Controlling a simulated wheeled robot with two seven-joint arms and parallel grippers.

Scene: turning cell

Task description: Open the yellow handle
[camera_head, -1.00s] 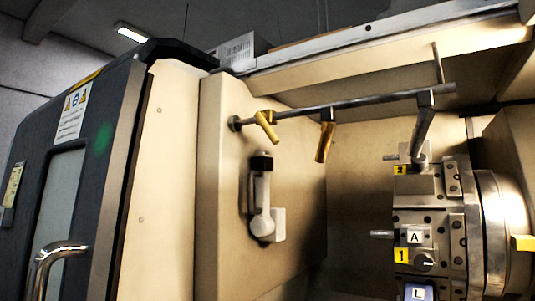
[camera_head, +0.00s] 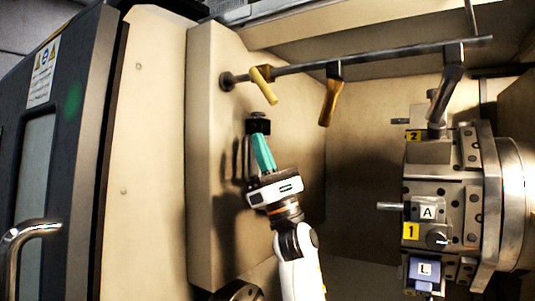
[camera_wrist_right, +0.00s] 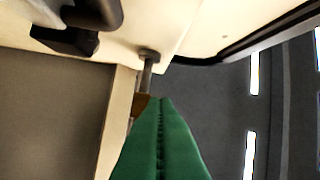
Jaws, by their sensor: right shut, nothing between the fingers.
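A yellow handle (camera_head: 263,84) hangs from a grey horizontal rod (camera_head: 300,69), close to the rod's wall mount. A second, darker yellow handle (camera_head: 330,100) hangs further right on the same rod. My right gripper (camera_head: 260,142) has green fingers. They are shut, empty and point up, below the first yellow handle and apart from it in the picture. In the right wrist view the shut fingers (camera_wrist_right: 160,105) cover most of the rod, and a brownish-yellow piece (camera_wrist_right: 140,103) shows beside their tips. My left gripper is not in view.
A black fixture (camera_head: 258,124) on the cream wall is right by my fingertips and partly hidden by them. A machine turret (camera_head: 430,190) with labelled tool stations stands at the right. A dark door (camera_head: 65,120) with a metal grip is at the left.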

